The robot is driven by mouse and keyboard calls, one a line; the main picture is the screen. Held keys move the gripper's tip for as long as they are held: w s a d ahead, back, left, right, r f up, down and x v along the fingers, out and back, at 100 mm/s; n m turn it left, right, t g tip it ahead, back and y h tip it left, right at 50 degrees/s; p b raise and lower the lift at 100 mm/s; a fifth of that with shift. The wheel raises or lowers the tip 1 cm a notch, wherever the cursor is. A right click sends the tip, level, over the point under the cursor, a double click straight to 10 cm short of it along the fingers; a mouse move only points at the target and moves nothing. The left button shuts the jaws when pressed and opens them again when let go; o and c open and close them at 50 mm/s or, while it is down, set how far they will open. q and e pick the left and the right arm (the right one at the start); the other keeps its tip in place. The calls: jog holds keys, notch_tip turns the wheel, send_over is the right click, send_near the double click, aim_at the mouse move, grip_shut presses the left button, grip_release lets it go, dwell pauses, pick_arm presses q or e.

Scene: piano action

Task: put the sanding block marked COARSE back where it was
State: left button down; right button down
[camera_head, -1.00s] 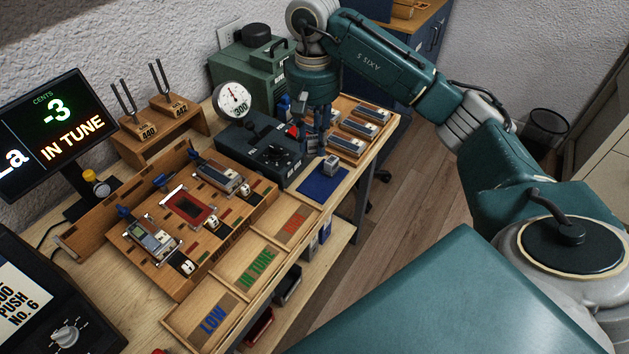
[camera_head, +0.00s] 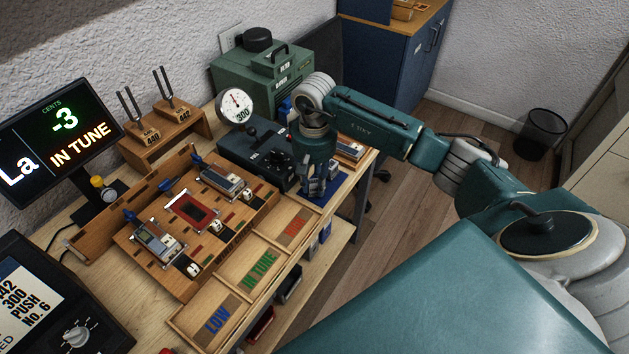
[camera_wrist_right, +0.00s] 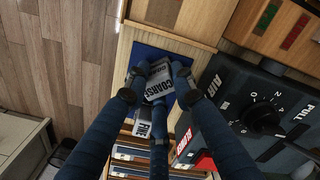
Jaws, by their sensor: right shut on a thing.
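The sanding block marked COARSE (camera_wrist_right: 157,80) is pale with dark lettering. It is between the fingers of my right gripper (camera_wrist_right: 155,78) in the right wrist view, over the blue mat (camera_wrist_right: 135,62). My right gripper (camera_head: 316,190) is shut on it and points down in the head view, where the gripper mostly hides the block. I cannot tell whether the block touches the mat. My left gripper is not in view.
A dark box with a knob (camera_head: 280,160) and a round gauge (camera_head: 236,105) stands left of the gripper. A sectioned wooden tray (camera_head: 213,297) runs along the bench front. A wooden jig (camera_head: 222,226) lies behind it.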

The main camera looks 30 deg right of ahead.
aim_at(314, 182)
jog(key=shift+f, duration=0.15)
jog(key=c, duration=1.5)
grip_release()
jog(key=shift+o, duration=0.2)
jog(key=shift+r, duration=0.45)
notch_tip(314, 182, up, 11)
jog(key=b, duration=0.2)
jog(key=shift+r, duration=0.2)
